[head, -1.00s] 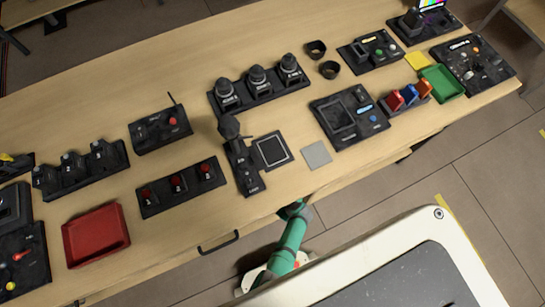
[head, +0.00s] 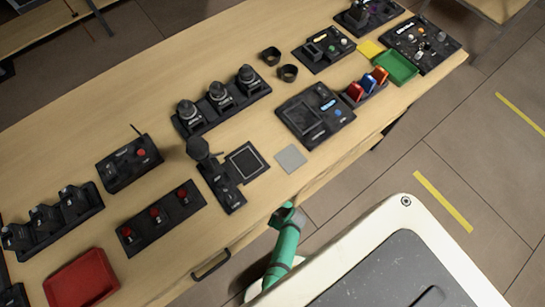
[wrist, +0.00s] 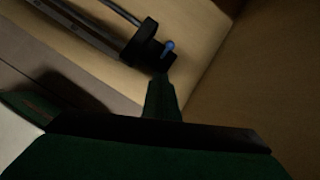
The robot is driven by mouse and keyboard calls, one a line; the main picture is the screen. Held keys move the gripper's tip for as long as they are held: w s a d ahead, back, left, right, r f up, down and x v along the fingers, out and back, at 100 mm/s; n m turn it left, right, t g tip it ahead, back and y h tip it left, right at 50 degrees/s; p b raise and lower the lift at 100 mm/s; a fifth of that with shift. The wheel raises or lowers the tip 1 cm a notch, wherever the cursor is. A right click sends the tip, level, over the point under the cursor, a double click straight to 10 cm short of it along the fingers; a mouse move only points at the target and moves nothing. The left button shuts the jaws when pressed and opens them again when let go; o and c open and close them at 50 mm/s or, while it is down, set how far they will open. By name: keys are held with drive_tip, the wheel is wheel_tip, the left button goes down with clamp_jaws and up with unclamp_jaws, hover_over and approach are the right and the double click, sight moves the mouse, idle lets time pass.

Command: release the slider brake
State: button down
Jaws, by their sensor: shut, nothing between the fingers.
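In the wrist view, a dark rail with a thin rod (wrist: 85,28) runs down from the upper left to a black block (wrist: 146,48). A small blue-tipped lever (wrist: 169,47) stands on the block. It may be the slider brake; no label is readable. My gripper (wrist: 163,80) is shut and empty, its narrow green fingers pointing at the block just below the lever. I cannot tell whether they touch it. In the head view my green arm reaches up to the table's front edge, and I cannot make out the fingers or the blue lever there.
The wooden table (head: 100,60) holds several black control panels, a red tray (head: 82,278), a green tray (head: 397,67) and two dark cups (head: 288,73). A dark drawer handle (head: 211,265) sits on the table's front. Floor right of the table is open, with yellow lines.

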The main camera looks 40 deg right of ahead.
drive_tip(key=a+v, duration=0.1)
drive_tip(key=v, duration=0.6)
drive_tip(key=shift+w+r, duration=0.2)
drive_tip(key=shift+r, duration=0.15)
drive_tip(key=shift+d, duration=0.1)
